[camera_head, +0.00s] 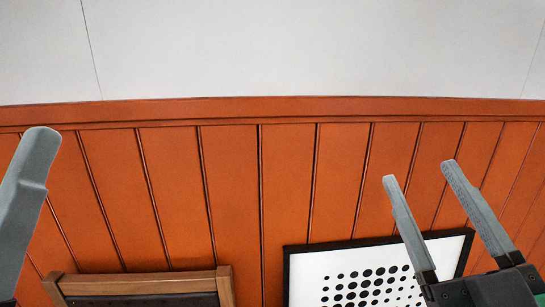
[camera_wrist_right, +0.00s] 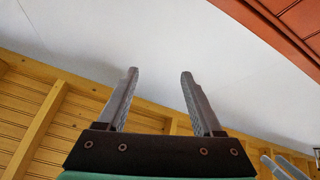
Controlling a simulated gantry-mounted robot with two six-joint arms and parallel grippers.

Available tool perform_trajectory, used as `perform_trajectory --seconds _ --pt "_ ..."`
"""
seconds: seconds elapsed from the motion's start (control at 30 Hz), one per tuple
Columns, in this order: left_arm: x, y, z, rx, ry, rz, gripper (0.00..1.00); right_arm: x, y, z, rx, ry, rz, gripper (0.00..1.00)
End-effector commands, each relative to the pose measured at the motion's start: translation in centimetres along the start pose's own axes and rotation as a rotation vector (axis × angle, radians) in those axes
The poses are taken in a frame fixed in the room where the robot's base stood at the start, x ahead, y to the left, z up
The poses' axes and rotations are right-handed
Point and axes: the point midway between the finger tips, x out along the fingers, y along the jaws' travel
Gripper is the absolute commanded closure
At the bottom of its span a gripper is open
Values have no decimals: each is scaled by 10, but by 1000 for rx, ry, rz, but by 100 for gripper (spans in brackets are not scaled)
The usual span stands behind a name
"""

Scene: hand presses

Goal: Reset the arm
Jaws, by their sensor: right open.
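My right gripper (camera_head: 419,171) is at the lower right of the head view, its two grey fingers pointing up and apart with nothing between them. In the right wrist view the same gripper (camera_wrist_right: 159,72) has a clear gap between its fingers. Of my left gripper (camera_head: 30,185), only one grey finger shows at the left edge of the head view; the rest is out of frame, so its opening cannot be told. No hand press is in view.
An orange-brown panelled wall (camera_head: 230,190) fills the middle of the head view below a white upper wall (camera_head: 300,50). A black-framed dotted picture (camera_head: 310,270) is behind the right gripper. A wooden-framed piece (camera_head: 150,283) shows at the bottom left.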

Motion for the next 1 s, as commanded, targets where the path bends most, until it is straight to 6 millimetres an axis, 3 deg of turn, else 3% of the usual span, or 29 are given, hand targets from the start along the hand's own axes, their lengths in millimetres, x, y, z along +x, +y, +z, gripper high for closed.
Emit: perform_trajectory --seconds 0.03,0.1,0.17,0.23,0.47,0.8,1.0 --pt "2 0 -2 0 0 0 32 -2 11 -39 37 82 30 32" --pt "1 0 -1 0 0 0 32 -18 29 -81 115 189 78 32" --pt "1 0 -1 0 0 0 32 -35 41 -98 265 248 104 32" --pt "32 0 -28 0 -4 0 32 -8 52 -126 334 238 92 32" --pt "106 0 -98 0 1 0 32 48 82 -202 329 233 92 32" --pt "230 -1 -212 0 0 0 32 142 133 -333 328 230 91 32" --pt "276 -1 -255 0 0 0 32 176 152 -382 328 230 91 32"
